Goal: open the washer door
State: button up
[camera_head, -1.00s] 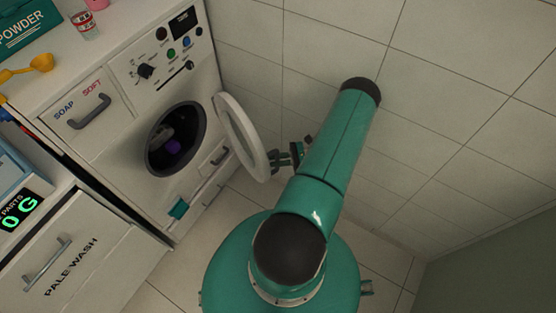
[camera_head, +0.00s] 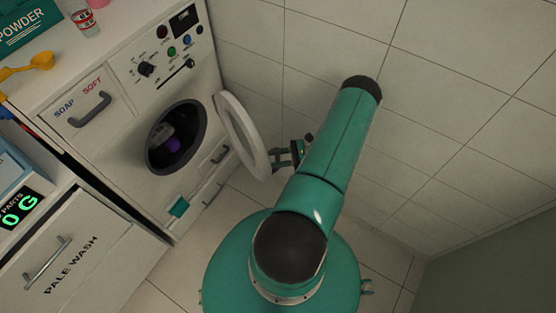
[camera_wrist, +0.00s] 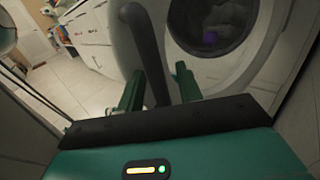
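The white washer (camera_head: 165,75) stands at the left in the head view. Its round door (camera_head: 222,112) is swung well open to the right, standing out from the dark round opening (camera_head: 176,137). A purple item (camera_head: 173,145) shows inside; it also shows in the wrist view (camera_wrist: 209,38). My gripper (camera_head: 275,158) is at the door's outer side, low on its right edge. In the wrist view, my gripper (camera_wrist: 160,82) has its two green fingers apart, with a grey curved door part (camera_wrist: 143,45) between them. Contact with the fingers is hard to tell.
A tiled wall (camera_head: 330,60) is close on the right. A soap drawer (camera_head: 88,108) and a pale wash drawer (camera_head: 75,260) are left of the opening. A powder box (camera_head: 28,25), yellow scoop (camera_head: 40,62) and can (camera_head: 85,23) sit on top. Tiled floor (camera_head: 150,297) shows below.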

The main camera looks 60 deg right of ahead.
notch_tip(320, 180, up, 3)
jog(key=shift+f, duration=0.1)
jog(key=s+a+r, duration=0.8)
jog(key=a+r, duration=0.2)
jog(key=a, duration=0.1)
jog(key=shift+s, duration=0.4)
